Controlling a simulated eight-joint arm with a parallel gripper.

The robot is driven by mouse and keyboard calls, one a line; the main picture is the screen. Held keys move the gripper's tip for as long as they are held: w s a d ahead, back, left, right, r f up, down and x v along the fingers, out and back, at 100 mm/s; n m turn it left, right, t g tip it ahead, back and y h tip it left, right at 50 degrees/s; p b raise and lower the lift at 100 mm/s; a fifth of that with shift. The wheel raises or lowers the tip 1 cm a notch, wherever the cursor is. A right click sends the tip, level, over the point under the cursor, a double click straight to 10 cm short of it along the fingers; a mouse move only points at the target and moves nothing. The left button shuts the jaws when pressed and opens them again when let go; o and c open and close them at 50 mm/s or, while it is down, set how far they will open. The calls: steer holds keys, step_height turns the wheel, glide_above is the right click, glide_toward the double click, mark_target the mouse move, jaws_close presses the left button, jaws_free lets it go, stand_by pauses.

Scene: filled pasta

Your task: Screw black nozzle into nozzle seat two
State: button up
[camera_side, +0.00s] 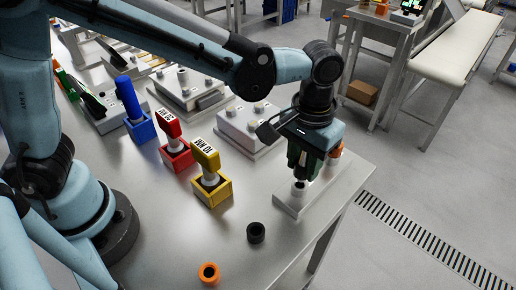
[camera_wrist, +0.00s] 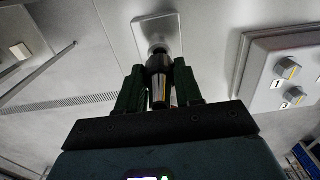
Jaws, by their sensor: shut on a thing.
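My gripper (camera_wrist: 159,85) points down over the near end of a pale seat plate (camera_side: 322,187) at the table's right corner. Its green-black fingers are shut on a dark, tapered piece with a yellow line, the black nozzle (camera_wrist: 158,88), which shows between them in the wrist view. In the side view my gripper (camera_side: 300,172) mostly hides it. A nozzle seat (camera_side: 299,188) is just under the fingertips. I cannot tell whether nozzle and seat touch. An orange piece (camera_side: 336,151) stands at the plate's far end, partly behind my gripper. No seat number is readable.
A loose black ring-like piece (camera_side: 256,232) and an orange one (camera_side: 209,273) lie on the front of the table. Yellow (camera_side: 212,188), red (camera_side: 176,155) and blue (camera_side: 140,126) holders stand left. A box with knobs (camera_side: 246,126) stands behind.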

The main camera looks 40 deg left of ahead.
steer(key=shift+f, duration=1.25)
stand_by(0.8)
steer(key=o, duration=1.4)
steer(key=shift+r, duration=0.1)
steer(key=shift+r, duration=3.45)
steer(key=shift+r, duration=0.1)
step_height(320, 180, up, 11)
steer(key=s+a+f+t, duration=0.2)
steer(key=a+f, duration=0.3)
steer(key=a, duration=0.5)
steer(key=s+a+f+t, duration=0.3)
steer(key=a+f+t, duration=0.2)
steer(key=a, duration=0.6)
steer(key=shift+s+a, duration=0.25)
steer(key=shift+s, duration=0.05)
